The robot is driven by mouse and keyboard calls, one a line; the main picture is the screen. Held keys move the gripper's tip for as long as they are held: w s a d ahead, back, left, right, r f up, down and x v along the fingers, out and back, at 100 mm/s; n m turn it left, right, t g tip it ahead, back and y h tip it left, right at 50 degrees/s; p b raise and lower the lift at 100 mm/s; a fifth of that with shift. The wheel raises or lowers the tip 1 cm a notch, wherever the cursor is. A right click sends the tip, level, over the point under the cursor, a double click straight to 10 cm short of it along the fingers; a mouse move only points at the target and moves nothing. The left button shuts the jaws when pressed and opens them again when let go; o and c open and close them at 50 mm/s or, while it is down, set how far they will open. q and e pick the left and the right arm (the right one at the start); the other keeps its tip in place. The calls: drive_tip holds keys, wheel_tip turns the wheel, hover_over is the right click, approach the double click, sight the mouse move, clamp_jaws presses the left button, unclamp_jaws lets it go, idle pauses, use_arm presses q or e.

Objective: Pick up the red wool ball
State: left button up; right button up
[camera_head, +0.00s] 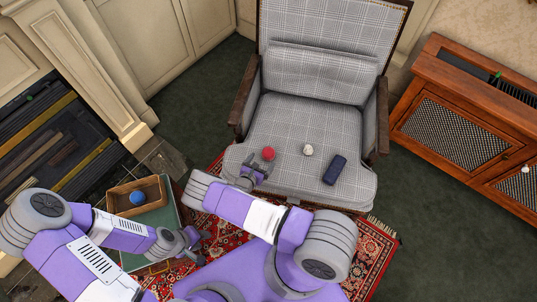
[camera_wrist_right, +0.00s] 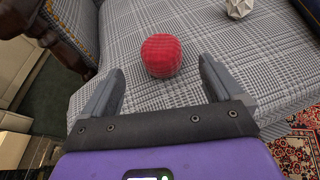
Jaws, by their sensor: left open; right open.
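The red wool ball (camera_head: 268,153) lies on the seat of the grey checked armchair (camera_head: 300,118), toward its front left. In the right wrist view the red wool ball (camera_wrist_right: 161,55) sits just beyond and between the two fingertips, nothing touching it. My right gripper (camera_head: 256,168) is open and empty at the seat's front edge, close to the ball; its spread fingers also show in the right wrist view (camera_wrist_right: 162,82).
A white faceted object (camera_head: 307,149) and a dark blue block (camera_head: 335,169) lie right of the ball on the seat. A wooden tray (camera_head: 157,188) holding a blue ball (camera_head: 137,198) stands left. The chair's wooden armrest (camera_head: 244,95) rises left of the ball.

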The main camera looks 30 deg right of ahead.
sight(266, 157)
drive_tip(key=b+x, duration=0.1)
drive_tip(key=x, duration=0.4)
drive_tip(key=shift+s+f+b, duration=0.1)
drive_tip(key=shift+f+b, duration=0.2)
drive_tip(key=shift+b, duration=0.1)
drive_tip(key=shift+r, duration=0.1)
drive_tip(key=c, duration=1.1)
